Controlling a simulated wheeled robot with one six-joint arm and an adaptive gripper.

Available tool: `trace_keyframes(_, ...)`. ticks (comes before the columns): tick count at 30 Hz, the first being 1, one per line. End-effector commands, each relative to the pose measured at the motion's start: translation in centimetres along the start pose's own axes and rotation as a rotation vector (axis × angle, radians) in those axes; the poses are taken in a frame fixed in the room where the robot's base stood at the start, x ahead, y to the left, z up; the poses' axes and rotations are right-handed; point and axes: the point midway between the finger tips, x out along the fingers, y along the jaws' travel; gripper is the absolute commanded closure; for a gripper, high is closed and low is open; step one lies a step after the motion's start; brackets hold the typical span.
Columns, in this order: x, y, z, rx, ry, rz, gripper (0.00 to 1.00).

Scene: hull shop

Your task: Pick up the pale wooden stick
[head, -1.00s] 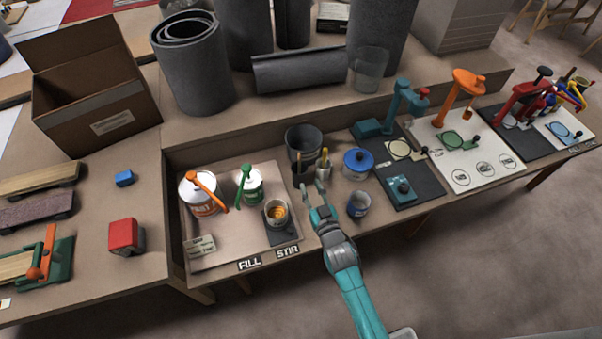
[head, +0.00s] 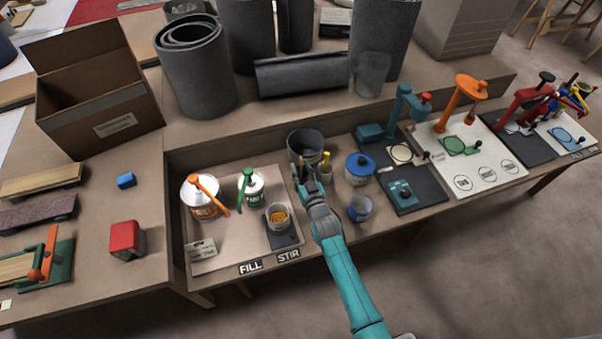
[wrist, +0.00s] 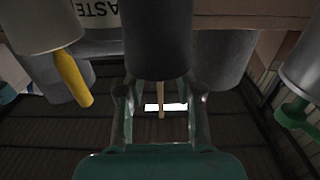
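The pale wooden stick (wrist: 162,108) pokes out of a dark cup (wrist: 157,42) in the wrist view. In the head view the stick (head: 301,163) is a thin sliver in front of the grey bin, partly hidden by my gripper. My gripper (wrist: 162,107) is open, with one finger on each side of the stick. A gap shows between the stick and each finger, and nothing is held. In the head view my gripper (head: 306,176) is at the dark cup, which it mostly covers.
A grey waste bin (head: 304,143) stands just behind. A pale cup (head: 326,177) with a yellow-handled tool (head: 326,158) is close on the right. A blue-lidded pot (head: 360,166) and a blue jar (head: 360,208) stand further right. The green-pump can (head: 252,188) and small filled cup (head: 278,217) are left.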

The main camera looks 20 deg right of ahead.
Motion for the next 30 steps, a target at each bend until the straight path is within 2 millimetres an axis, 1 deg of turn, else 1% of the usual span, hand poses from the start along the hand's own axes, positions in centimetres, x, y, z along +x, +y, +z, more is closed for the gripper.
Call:
trace_keyframes(3,0.52,0.01,0.01,0.0,-0.001,0.0,0.65)
trace_keyframes(9,0.53,0.01,0.03,0.0,-0.001,0.0,0.65)
trace_keyframes(10,0.52,0.01,0.02,0.0,-0.001,0.0,0.7)
trace_keyframes(11,0.52,0.01,0.02,0.0,-0.001,0.0,0.77)
trace_keyframes(12,0.52,0.01,0.02,0.0,-0.001,0.0,0.87)
trace_keyframes(13,0.52,0.01,0.02,0.0,-0.001,0.0,0.95)
trace_keyframes(14,0.51,0.01,0.03,0.0,-0.001,0.0,1.0)
trace_keyframes(26,0.5,0.01,-0.05,0.0,-0.001,0.0,1.0)
trace_keyframes(30,0.51,0.01,-0.68,0.0,0.001,0.0,1.0)
